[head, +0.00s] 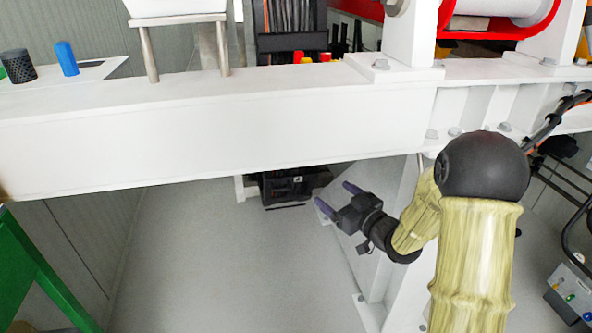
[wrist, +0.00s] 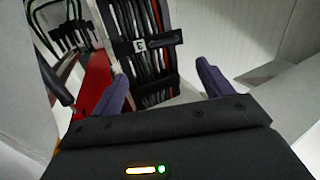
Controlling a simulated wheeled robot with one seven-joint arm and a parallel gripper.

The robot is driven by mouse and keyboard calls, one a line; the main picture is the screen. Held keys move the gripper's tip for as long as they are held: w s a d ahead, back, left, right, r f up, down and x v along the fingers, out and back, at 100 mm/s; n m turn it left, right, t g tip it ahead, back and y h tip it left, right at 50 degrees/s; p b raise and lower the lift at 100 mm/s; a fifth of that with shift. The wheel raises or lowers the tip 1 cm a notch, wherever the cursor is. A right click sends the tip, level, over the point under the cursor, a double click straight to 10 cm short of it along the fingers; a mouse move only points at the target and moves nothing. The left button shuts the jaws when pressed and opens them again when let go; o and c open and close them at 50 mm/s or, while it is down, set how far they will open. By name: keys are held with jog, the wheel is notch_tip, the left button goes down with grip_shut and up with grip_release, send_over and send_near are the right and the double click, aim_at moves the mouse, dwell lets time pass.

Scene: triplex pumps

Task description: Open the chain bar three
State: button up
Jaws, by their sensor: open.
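I cannot make out any part that is clearly chain bar three in either view. My gripper (head: 336,197) is open and empty, below the long white beam and pointing up and left in the head view. Its two purple fingers are spread apart. In the wrist view, my gripper (wrist: 162,72) has a bundle of dark and orange cables (wrist: 152,75) beyond the gap between its fingers. A black clamp bar (wrist: 143,45) with a white label crosses the bundle. I cannot tell whether the fingers touch anything.
The white beam (head: 200,135) spans the head view above my gripper. A black box-like part (head: 287,187) sits under it. A green frame (head: 30,280) stands at lower left. Grey floor (head: 215,255) is clear. A red part (wrist: 92,85) is near the left finger in the wrist view.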

jog(key=shift+s+a+r, duration=0.1)
jog(key=shift+a+r, duration=0.05)
jog(key=shift+a, duration=0.05)
jog(key=b+x, duration=0.1)
jog(key=x, duration=0.4)
jog(key=b+x, duration=0.2)
jog(key=x, duration=0.4)
jog(key=b+x, duration=0.1)
jog(key=x, duration=0.5)
jog(key=shift+a+r+b, duration=0.2)
jog(key=shift+r+b, duration=0.05)
jog(key=shift+b, duration=0.1)
jog(key=c, duration=1.2)
